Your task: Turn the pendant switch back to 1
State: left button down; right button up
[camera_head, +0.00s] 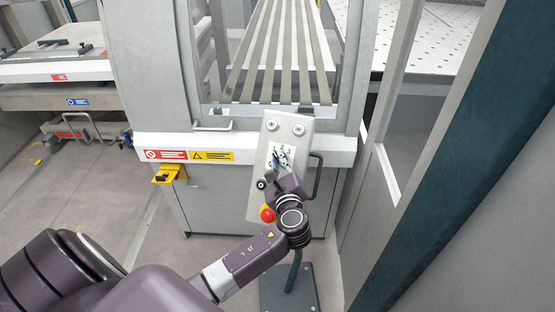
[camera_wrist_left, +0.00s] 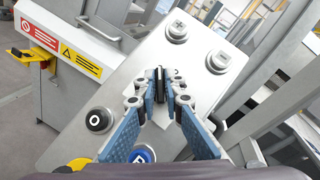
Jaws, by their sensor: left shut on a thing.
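The pendant (camera_head: 298,146) is a light grey tilted panel on a stand in front of the machine; it also fills the middle of the left wrist view (camera_wrist_left: 205,82). My left gripper (camera_head: 277,161) is at the middle of the panel. In the left wrist view its blue-padded fingers (camera_wrist_left: 161,88) are shut on the small dark pendant switch (camera_wrist_left: 159,73). My right gripper is in neither view.
Two grey buttons (camera_head: 298,129) sit at the panel's top. A black button marked O (camera_wrist_left: 98,120) and a blue button (camera_wrist_left: 140,155) lie below the switch. A red emergency stop (camera_head: 267,213) is lower. A dark handle (camera_head: 317,175) juts out at the panel's right.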

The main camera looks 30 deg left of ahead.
pick_arm(q)
jog(key=shift+n+g, duration=0.4)
jog(key=c, duration=2)
grip_release()
jog(key=shift+c, duration=0.2)
jog(key=v, duration=1.2)
jog(key=shift+f, duration=0.1)
